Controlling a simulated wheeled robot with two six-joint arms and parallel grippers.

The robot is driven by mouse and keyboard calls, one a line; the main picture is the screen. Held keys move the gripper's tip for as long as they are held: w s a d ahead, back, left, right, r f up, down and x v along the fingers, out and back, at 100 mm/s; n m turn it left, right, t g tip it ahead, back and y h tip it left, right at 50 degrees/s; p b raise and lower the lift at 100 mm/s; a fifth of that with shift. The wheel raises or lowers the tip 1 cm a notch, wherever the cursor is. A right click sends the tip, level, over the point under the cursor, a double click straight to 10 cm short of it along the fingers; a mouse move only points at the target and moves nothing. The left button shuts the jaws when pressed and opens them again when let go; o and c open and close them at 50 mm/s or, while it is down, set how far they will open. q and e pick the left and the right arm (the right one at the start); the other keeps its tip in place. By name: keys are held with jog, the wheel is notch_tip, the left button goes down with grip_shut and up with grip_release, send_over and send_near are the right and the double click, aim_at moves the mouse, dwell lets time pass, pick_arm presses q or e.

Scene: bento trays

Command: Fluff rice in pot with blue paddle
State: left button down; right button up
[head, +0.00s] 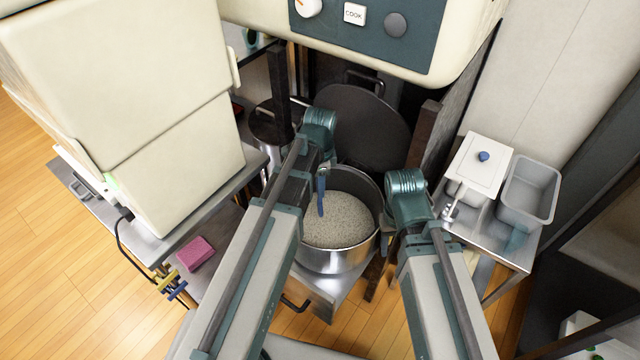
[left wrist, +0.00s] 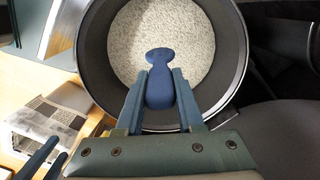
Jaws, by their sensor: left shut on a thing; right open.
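The pot (head: 335,262) is a round steel pot in the middle of the head view, filled with pale rice (head: 345,222). The rice (left wrist: 170,38) also fills the pot in the left wrist view. The blue paddle (head: 321,193) hangs roughly upright over the left part of the pot. My left gripper (head: 323,170) is shut on it, and its fingers clasp the paddle (left wrist: 160,82) from both sides in the left wrist view. I cannot tell whether the paddle's lower end touches the rice. My right gripper (head: 447,212) is open and empty, right of the pot.
A large dark round lid (head: 358,125) stands behind the pot. A side table at right carries a white lidded box (head: 478,165) and a grey metal pan (head: 530,190). A pink sponge (head: 195,254) lies on the left counter. A machine with a cook button (head: 355,14) overhangs the back.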

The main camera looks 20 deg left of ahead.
aim_at(320, 207)
pick_arm(q)
notch_tip(320, 207, down, 11)
jog(key=b, duration=0.9)
jog(key=shift+r+b, duration=0.15)
jog(key=shift+b, duration=0.25)
jog(key=shift+s, duration=0.15)
